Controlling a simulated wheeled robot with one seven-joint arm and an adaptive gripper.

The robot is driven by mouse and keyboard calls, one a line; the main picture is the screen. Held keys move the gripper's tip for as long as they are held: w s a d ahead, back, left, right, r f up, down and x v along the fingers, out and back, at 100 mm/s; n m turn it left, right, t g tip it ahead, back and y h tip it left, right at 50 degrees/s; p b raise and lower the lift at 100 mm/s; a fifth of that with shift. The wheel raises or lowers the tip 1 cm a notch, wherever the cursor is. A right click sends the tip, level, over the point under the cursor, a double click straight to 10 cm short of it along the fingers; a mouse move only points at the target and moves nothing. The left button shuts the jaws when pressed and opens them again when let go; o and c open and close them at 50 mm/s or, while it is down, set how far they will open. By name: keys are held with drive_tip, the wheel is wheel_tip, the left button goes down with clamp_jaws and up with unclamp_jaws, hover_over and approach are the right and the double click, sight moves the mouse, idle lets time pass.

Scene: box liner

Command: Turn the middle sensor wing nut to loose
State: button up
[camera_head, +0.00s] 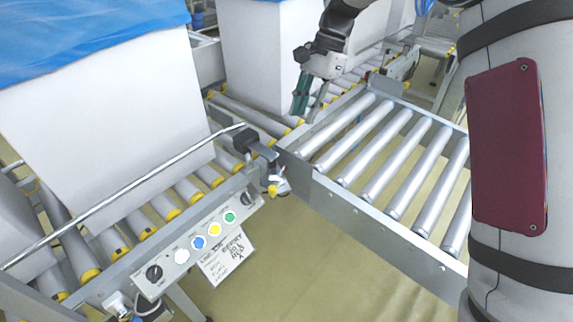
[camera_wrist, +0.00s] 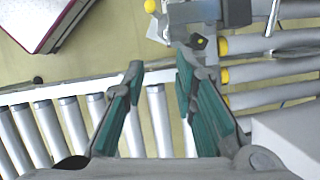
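A black sensor block (camera_head: 246,141) on a metal bracket stands at the corner where the two conveyors meet. A small yellow knob (camera_head: 272,190) sits on the fitting just below it; I cannot tell whether this is the middle sensor wing nut. In the wrist view a dark sensor part (camera_wrist: 198,42) with a yellow spot lies beyond the right fingertip. My gripper (camera_head: 305,103) is above the far rollers, up and right of the sensor, apart from it. Its teal-padded fingers are spread and empty in the wrist view (camera_wrist: 158,72).
A control panel (camera_head: 200,240) with coloured buttons and a hanging paper label is mounted on the near conveyor's side. A long metal guide rail (camera_head: 120,197) runs left from the sensor. Large white boxes (camera_head: 110,120) stand on the left conveyor. Bare rollers (camera_head: 385,150) lie to the right.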

drive_tip(key=b, duration=0.1)
approach(282, 168)
drive_tip(key=shift+g, duration=0.4)
drive_tip(key=b+x, duration=0.1)
drive_tip(key=x, duration=0.2)
drive_tip(key=b+x, duration=0.1)
drive_tip(key=x, duration=0.2)
drive_tip(key=b+x, duration=0.1)
drive_tip(key=x, duration=0.2)
drive_tip(key=shift+w, duration=0.35)
clamp_jaws()
